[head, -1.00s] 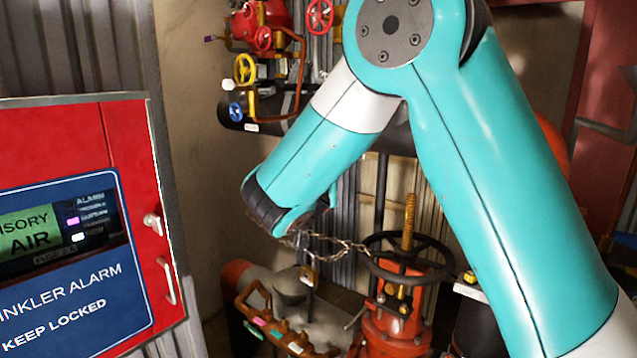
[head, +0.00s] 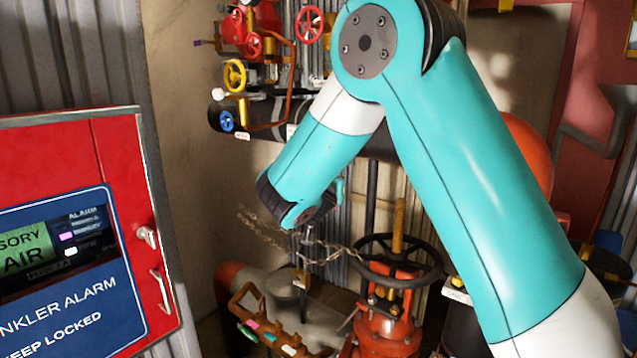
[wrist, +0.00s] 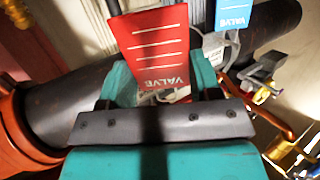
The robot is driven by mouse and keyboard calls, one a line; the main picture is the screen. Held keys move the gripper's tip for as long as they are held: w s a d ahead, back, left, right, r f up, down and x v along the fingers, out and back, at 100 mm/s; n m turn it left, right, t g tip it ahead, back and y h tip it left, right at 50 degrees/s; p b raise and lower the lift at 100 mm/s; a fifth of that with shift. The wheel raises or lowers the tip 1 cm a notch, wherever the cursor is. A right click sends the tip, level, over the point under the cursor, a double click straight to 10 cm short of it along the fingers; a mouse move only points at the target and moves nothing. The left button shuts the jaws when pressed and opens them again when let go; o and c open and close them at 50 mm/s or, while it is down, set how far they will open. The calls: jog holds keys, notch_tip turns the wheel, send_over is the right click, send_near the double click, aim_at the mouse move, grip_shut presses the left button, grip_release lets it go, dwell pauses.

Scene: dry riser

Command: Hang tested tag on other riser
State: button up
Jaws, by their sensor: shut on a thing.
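My gripper (wrist: 160,88) is shut on a red tag (wrist: 158,40) with white lines and the word VALVE, which reads upside down in the wrist view. A blue VALVE tag (wrist: 232,18) is just to the right, beside a grey collar at the dark pipe (wrist: 70,105). I cannot tell which tag is the tested one. In the head view my gripper (head: 305,214) points down, left of the black handwheel (head: 428,272), and the held tag is not clear. A thin, blurred chain (head: 325,244) runs below the gripper towards the handwheel.
The red sprinkler alarm cabinet (head: 118,160) stands at the left. Coloured valve wheels (head: 235,75) crowd the pipework behind. An orange-brown handle (head: 245,303) and the red valve body (head: 390,325) are below the gripper. An orange coupling (wrist: 25,135) is left in the wrist view.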

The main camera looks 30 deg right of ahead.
jog(key=shift+w+d+f, duration=0.2)
jog(key=shift+w+d, duration=0.05)
jog(key=shift+d, duration=0.45)
jog(key=shift+w+d+f, duration=0.2)
jog(key=shift+d, duration=0.45)
jog(key=shift+w+d+f, duration=0.2)
jog(key=shift+w+d, duration=0.05)
jog(key=shift+d, duration=0.45)
jog(key=o, duration=1.1)
